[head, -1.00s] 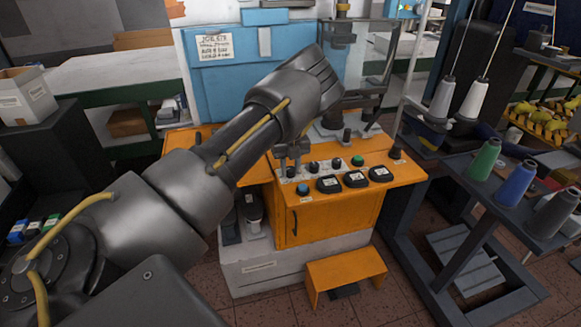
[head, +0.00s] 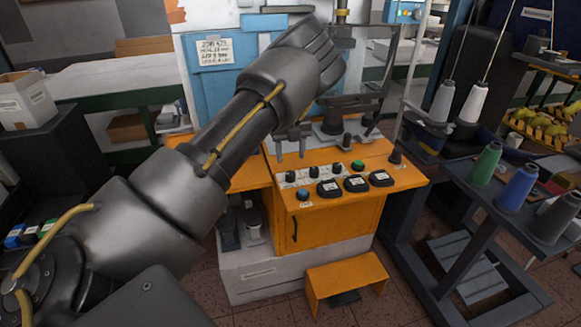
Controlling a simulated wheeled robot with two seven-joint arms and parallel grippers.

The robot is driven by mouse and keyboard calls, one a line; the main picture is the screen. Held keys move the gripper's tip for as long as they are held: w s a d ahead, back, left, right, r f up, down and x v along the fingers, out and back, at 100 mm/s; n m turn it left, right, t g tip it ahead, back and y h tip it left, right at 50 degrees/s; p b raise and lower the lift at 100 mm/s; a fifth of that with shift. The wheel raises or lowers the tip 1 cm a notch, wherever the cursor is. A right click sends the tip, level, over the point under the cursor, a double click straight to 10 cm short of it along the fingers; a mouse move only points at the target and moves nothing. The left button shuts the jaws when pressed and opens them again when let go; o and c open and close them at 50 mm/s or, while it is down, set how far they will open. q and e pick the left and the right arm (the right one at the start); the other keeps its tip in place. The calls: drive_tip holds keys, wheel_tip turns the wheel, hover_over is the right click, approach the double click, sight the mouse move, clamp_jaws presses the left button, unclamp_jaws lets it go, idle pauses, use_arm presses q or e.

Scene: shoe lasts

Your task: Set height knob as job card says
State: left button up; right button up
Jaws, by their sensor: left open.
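The job card (head: 215,51) is a white sheet with handwritten lines, fixed to the blue panel at the back; its settings are too small to read surely. The orange machine's control panel (head: 400,182) carries a row of small black knobs: a left one (head: 290,176), a middle one (head: 313,171) and a right one (head: 337,169). Their labels and pointer positions are too small to read, so I cannot tell which is the height knob. My left gripper (head: 291,146) is open and empty, its fingers pointing down above and behind the left knob, apart from it. My right gripper is out of view.
A machine post and arm (head: 345,100) stand behind. Thread cones (head: 515,186) on a dark rack stand at right. An orange step (head: 346,277) is below.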

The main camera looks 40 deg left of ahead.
use_arm(q)
wheel_tip(320, 180, up, 3)
drive_tip(key=shift+r, duration=0.2)
idle(0.5)
